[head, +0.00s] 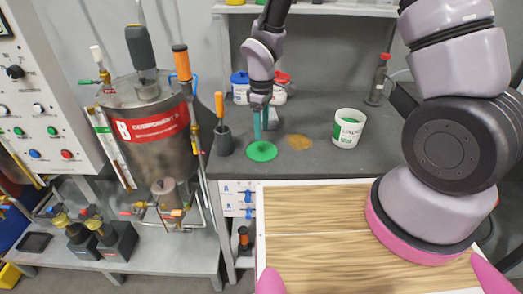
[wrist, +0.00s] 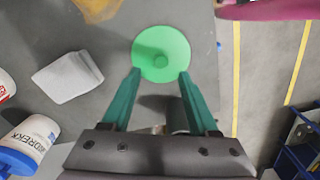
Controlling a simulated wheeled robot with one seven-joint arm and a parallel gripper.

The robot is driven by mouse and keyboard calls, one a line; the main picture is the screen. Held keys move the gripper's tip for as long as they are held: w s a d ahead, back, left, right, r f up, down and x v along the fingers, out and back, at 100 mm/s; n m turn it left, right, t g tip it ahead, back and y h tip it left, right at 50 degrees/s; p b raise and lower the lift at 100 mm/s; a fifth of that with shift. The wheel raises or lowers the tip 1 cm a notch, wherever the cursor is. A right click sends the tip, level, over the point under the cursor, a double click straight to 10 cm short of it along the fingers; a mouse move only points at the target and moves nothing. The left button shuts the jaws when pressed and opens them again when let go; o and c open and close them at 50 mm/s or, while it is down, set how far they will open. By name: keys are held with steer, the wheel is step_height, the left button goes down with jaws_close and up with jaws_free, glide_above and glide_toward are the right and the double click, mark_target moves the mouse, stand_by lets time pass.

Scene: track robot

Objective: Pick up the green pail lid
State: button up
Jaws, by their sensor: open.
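The green pail lid (head: 262,152) lies flat on the dark grey bench top near its front edge. It is a round disc with a small raised knob in its middle. In the wrist view the lid (wrist: 160,40) is at the top centre, just beyond the fingertips. My gripper (head: 263,138) is above the lid and points down, its two green fingers apart. In the wrist view my gripper (wrist: 160,73) is open and empty, with the fingertips near the two sides of the lid's lower part. The head view does not show clearly how high the fingertips are.
A dark cup (head: 223,140) with an orange-handled tool stands close on the left. Blue- and red-topped containers (head: 240,85) stand behind. A steel tank (head: 150,130) is further left.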

mark_target(262, 144)
steer(key=shift+f, duration=2.8)
jaws_close()
